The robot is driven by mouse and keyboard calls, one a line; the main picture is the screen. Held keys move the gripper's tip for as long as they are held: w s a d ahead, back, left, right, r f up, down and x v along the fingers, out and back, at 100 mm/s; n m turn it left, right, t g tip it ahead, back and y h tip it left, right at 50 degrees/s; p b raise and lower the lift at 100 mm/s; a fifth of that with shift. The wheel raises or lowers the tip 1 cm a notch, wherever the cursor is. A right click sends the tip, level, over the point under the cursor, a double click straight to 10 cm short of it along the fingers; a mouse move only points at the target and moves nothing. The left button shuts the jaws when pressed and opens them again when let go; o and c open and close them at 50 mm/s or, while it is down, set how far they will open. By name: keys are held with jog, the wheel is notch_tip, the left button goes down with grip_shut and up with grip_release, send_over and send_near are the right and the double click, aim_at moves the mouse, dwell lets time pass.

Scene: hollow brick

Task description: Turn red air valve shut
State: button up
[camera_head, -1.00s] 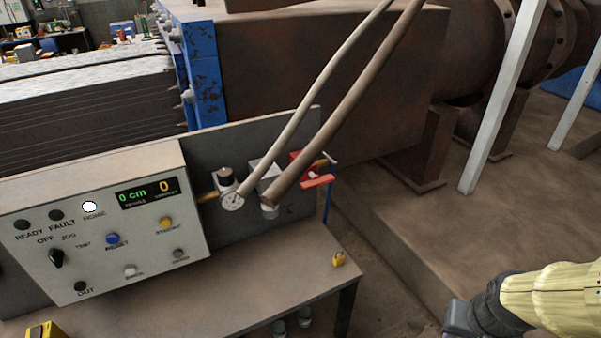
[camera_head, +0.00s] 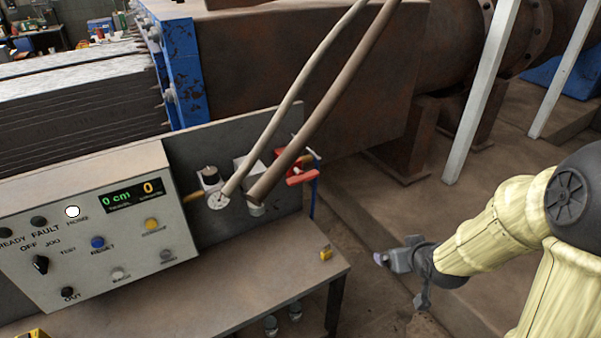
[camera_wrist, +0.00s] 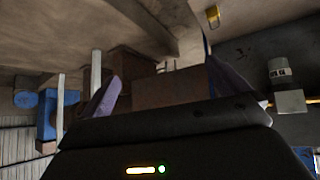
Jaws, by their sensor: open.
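The red air valve, with its red handle (camera_head: 302,177), is mounted at the right end of the grey panel behind the bench, beside the gauge and hoses. Its handle sticks out to the right, roughly level. My gripper (camera_head: 382,260) is to the right of the bench, lower than the valve and well apart from it. In the wrist view my gripper (camera_wrist: 163,72) shows two dark purple fingers spread apart with nothing between them. I cannot make out the valve in the wrist view.
A control box (camera_head: 95,235) with buttons and a lit display stands on the bench (camera_head: 240,275). A yellow padlock (camera_head: 326,253) sits near the bench's right edge. Two hoses (camera_head: 325,110) rise from the panel. A pale post (camera_head: 480,95) stands behind my arm.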

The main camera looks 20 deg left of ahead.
jog(key=w+a+n+t+y, duration=0.25)
jog(key=w+a+y, duration=0.2)
jog(key=a, duration=0.55)
jog(key=n+t+y, duration=0.1)
jog(key=n+y, duration=0.1)
jog(key=y, duration=0.4)
send_near(305, 179)
jog(key=v, duration=0.5)
jog(key=shift+w+a+f+p, duration=0.1)
jog(key=shift+a+p, duration=0.05)
jog(key=shift+p, duration=0.3)
jog(key=shift+w, duration=0.1)
jog(key=p+x, duration=0.5)
jog(key=x, duration=1.2)
jog(key=shift+w+a, duration=0.1)
jog(key=shift+a, duration=0.1)
jog(key=c, duration=0.7)
